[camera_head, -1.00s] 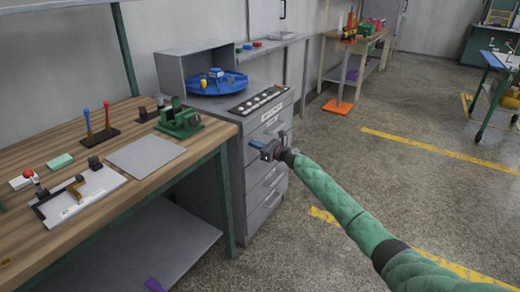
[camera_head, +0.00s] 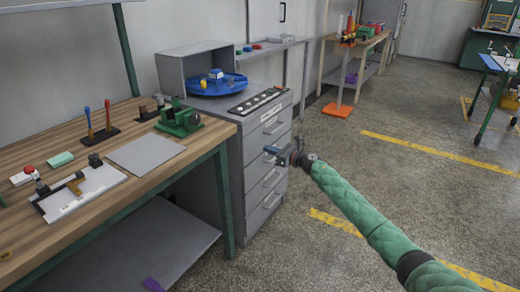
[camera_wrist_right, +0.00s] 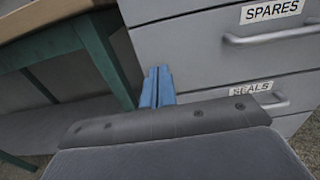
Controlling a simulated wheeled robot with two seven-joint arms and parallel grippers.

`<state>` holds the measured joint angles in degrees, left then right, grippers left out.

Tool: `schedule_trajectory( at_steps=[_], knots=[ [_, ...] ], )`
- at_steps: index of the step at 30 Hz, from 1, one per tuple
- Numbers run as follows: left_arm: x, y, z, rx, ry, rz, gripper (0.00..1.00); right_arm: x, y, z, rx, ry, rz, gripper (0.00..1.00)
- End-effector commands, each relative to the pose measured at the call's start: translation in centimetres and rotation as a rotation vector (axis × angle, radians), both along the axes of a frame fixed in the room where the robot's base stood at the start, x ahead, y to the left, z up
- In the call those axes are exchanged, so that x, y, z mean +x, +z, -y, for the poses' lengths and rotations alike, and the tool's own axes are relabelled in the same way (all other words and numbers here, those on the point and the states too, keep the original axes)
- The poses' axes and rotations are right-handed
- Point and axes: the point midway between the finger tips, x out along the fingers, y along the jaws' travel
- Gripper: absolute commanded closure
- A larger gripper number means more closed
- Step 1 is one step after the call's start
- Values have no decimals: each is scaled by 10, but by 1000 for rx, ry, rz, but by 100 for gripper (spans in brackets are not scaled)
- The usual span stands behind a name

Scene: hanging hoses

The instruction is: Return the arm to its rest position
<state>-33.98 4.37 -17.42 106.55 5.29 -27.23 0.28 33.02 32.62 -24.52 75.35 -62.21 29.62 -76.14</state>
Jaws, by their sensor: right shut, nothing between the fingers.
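My right arm, in a green quilted sleeve, comes in from the lower right of the head view. Its right gripper (camera_head: 270,152) has blue fingers and hangs in front of the grey drawer cabinet (camera_head: 256,178). The fingers are shut together with nothing between them. In the right wrist view the blue fingertips (camera_wrist_right: 157,85) point toward drawer fronts labelled SPARES and SEALS. I cannot tell from the picture whether they touch the cabinet. My left gripper is not in view.
A wooden workbench (camera_head: 75,215) with a clipboard (camera_head: 80,190) and a green vise (camera_head: 180,120) stands at left. A blue round tray (camera_head: 213,86) is on the cabinet. An orange-based stand (camera_head: 337,109) is farther back. The floor (camera_head: 400,170) at right is open.

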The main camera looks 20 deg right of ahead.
Motion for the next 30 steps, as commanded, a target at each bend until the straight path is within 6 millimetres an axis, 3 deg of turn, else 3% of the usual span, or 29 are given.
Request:
schedule_trajectory(
  at_steps=[9, 20, 26, 30],
  knots=[
    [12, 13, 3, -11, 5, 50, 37, -39, -1, 33, -1, 0, -2, 100],
    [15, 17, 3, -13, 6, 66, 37, -48, -1, 40, 19, 1, -18, 100],
    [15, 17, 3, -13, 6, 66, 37, -39, 4, 51, 213, -67, -139, 100],
    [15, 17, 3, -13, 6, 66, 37, -29, 22, 64, 520, -149, -257, 100]
  ],
)
